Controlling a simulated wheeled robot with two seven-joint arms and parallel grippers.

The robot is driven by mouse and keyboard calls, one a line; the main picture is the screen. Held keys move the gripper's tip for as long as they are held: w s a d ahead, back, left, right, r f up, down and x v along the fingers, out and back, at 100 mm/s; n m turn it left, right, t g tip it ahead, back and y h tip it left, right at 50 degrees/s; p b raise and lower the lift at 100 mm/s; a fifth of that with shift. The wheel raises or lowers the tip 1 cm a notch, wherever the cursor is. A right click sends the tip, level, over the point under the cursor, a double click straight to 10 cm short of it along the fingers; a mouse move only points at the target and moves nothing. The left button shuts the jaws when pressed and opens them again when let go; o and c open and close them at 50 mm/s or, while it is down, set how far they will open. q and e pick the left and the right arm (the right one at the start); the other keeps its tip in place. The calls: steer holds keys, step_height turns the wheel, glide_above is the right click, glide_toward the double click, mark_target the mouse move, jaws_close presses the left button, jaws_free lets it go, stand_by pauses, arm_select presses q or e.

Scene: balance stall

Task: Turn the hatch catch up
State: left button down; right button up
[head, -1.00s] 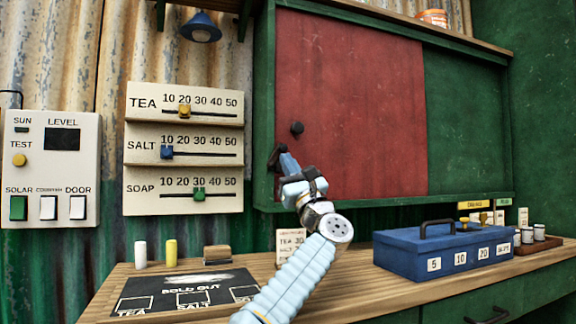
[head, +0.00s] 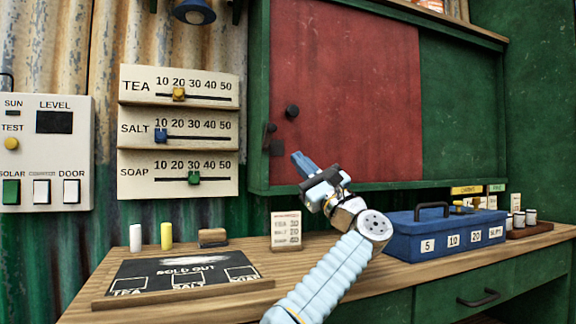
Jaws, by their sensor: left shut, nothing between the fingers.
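The hatch catch (head: 268,137) is a small dark piece on the green frame at the left edge of the red hatch panel (head: 350,90). It appears close to upright, with a rounded end at its top. A small dark block (head: 277,147) sits beside it on the panel. A round black knob (head: 292,111) is on the panel, up and right of the catch. My left gripper (head: 300,162) is shut and empty, in front of the panel's lower left part, right of and below the catch and apart from it. My right gripper is not in view.
The counter below holds a blue cash box (head: 440,238), a price card (head: 286,231), a sold-out board (head: 180,272) and chalks. A slider panel (head: 178,108) and switch box (head: 44,150) are on the wall at left. Space around the catch is clear.

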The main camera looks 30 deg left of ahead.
arm_select(q)
steer(key=b+v, duration=0.2)
steer(key=v, duration=0.4)
steer(key=shift+s+d+f, duration=0.1)
steer(key=shift+d, duration=0.05)
